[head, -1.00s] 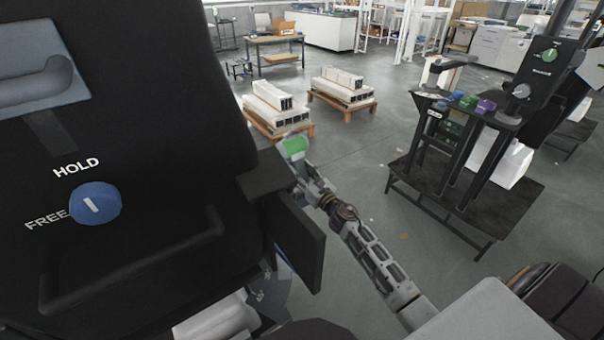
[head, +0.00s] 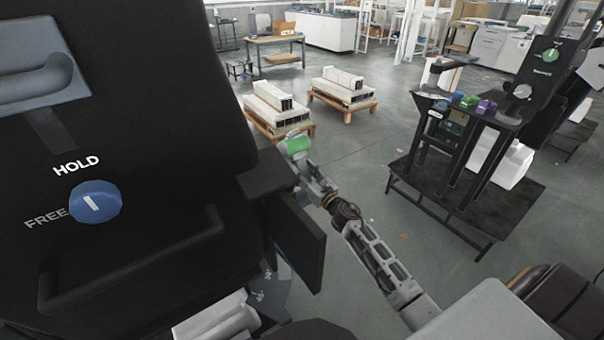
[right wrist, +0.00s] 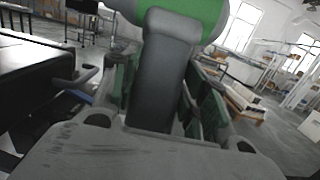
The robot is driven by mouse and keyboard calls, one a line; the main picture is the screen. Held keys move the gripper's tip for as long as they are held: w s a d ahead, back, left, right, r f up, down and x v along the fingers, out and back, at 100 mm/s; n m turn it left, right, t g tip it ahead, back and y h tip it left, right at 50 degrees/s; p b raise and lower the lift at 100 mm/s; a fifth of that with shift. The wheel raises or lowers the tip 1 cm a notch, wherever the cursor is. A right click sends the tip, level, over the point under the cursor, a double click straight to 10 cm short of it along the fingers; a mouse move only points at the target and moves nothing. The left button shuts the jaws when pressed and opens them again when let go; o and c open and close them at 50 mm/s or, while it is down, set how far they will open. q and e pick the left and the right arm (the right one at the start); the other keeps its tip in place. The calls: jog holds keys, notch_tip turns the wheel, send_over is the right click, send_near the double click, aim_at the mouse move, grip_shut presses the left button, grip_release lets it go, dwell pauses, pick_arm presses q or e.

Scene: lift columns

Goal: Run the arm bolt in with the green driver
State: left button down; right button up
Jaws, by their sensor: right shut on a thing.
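The green driver (head: 297,145) has a green and grey body and sits at the end of my right arm in the head view. My right gripper (head: 307,172) is shut on it. In the right wrist view the driver's green body (right wrist: 205,10) is at the top, and its grey grip (right wrist: 165,70) runs down between the fingers of my right gripper (right wrist: 160,105). The driver is held just right of a black bracket (head: 268,174) on the near black column. I cannot make out the arm bolt. My left gripper is not in view.
The near black column (head: 140,130) fills the left, with a blue HOLD/FREE knob (head: 95,202) and a bar handle. A black stand (head: 470,190) at right carries blue, green and purple items. Pallets (head: 340,103) with white blocks stand behind. The floor between is open.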

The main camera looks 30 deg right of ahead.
jog(key=shift+w+d+r+b, duration=0.15)
jog(key=shift+d+b, duration=0.1)
jog(key=shift+d, duration=0.75)
jog(key=shift+w+d+r+b, duration=0.15)
jog(key=shift+d+b, duration=0.1)
jog(key=shift+d, duration=0.75)
jog(key=shift+f, duration=0.1)
jog(key=shift+d, duration=0.2)
jog(key=shift+w+d+b, duration=0.15)
jog(key=shift+d+b, duration=0.25)
jog(key=shift+d, duration=0.55)
jog(key=shift+w+d+b, duration=0.15)
jog(key=shift+d+b, duration=0.2)
jog(key=shift+d, duration=0.55)
